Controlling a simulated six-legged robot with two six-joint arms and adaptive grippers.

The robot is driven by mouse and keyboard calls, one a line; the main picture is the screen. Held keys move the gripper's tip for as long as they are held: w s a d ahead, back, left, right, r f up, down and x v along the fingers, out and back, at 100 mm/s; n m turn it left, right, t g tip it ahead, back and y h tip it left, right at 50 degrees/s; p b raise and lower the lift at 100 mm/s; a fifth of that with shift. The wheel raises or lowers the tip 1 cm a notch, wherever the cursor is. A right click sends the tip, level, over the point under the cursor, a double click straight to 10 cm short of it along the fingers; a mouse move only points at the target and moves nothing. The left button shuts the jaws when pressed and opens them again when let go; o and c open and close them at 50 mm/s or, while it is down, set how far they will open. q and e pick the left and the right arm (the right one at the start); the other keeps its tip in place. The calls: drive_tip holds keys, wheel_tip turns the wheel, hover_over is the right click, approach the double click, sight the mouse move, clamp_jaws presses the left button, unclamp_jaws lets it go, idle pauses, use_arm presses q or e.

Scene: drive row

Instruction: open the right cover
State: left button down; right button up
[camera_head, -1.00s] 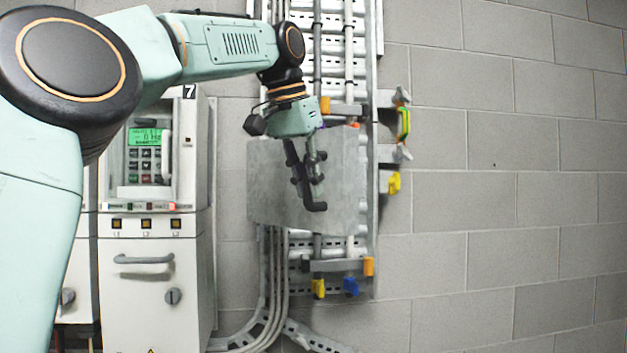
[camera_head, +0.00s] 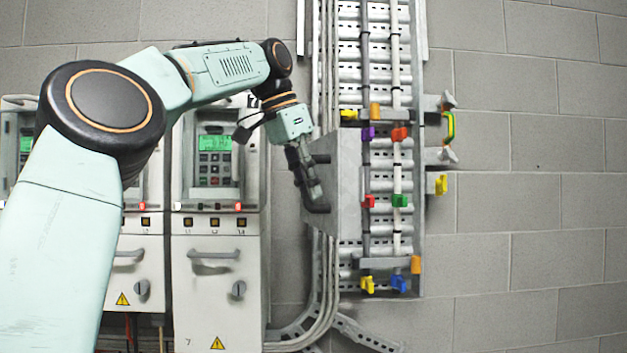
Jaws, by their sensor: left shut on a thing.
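The right cover (camera_head: 347,195) is a flat grey metal plate in front of the pipe rack. It stands swung outward, at an angle to the wall, with coloured valve levers exposed to its right. My left gripper (camera_head: 311,188) is at the left part of the plate, shut on its dark handle. The fingers and the black handle overlap, so the exact contact is hard to see. My right gripper is not in view.
Grey drive cabinets (camera_head: 218,290) stand left of the rack, close behind my left arm. Several coloured levers, among them a green one (camera_head: 400,201), sit on the pipes (camera_head: 397,235). The block wall (camera_head: 530,180) at right is clear.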

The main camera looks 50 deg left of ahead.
use_arm(q)
drive_tip(key=shift+s+a+r, duration=0.1)
idle(0.4)
drive_tip(key=c, duration=1.3)
unclamp_jaws()
